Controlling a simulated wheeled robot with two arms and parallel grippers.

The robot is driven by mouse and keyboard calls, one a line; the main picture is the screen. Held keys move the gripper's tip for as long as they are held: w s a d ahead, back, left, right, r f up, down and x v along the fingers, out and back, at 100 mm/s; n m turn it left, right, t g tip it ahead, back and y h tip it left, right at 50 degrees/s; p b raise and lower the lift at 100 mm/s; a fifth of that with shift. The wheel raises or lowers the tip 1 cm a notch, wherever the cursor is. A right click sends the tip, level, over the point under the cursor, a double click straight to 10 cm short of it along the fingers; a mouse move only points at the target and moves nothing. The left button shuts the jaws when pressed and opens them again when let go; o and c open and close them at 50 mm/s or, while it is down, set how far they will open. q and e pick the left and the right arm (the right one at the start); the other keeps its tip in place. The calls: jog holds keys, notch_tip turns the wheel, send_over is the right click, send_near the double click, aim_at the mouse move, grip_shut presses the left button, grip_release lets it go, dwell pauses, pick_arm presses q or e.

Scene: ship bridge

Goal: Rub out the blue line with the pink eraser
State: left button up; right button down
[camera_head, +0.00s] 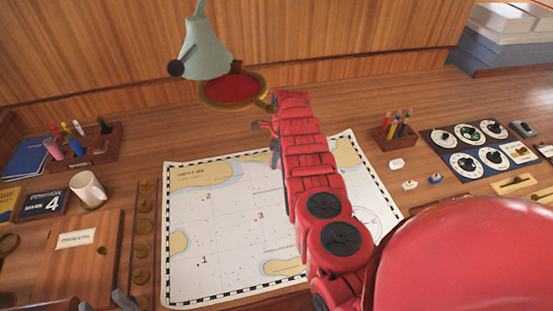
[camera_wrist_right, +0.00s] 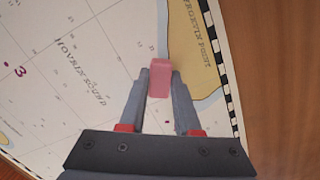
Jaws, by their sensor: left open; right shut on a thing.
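My right gripper (camera_head: 264,134) reaches over the top of the white chart (camera_head: 225,235) in the head view. In the right wrist view its fingers (camera_wrist_right: 160,86) are shut on the pink eraser (camera_wrist_right: 160,74), which sits between the fingertips over the chart, beside a tan land area. Whether the eraser touches the paper I cannot tell. In the head view my arm hides the eraser and part of the chart. I make out no blue line in either view. My left gripper (camera_head: 95,301) is open and empty at the bottom left, partly cut off.
A pen rack (camera_head: 95,150), white mug (camera_head: 88,189) and wooden board (camera_head: 82,255) stand left. A pencil box (camera_head: 394,136), small blocks (camera_head: 397,164) and dial panel (camera_head: 480,145) lie right.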

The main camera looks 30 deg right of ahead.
jog(key=shift+a+r, duration=0.1)
jog(key=shift+a, duration=0.3)
jog(key=shift+w+a, duration=0.1)
jog(key=shift+a, duration=0.05)
jog(key=shift+a+p, duration=0.3)
jog(key=shift+p, duration=0.3)
jog(key=shift+a, duration=0.2)
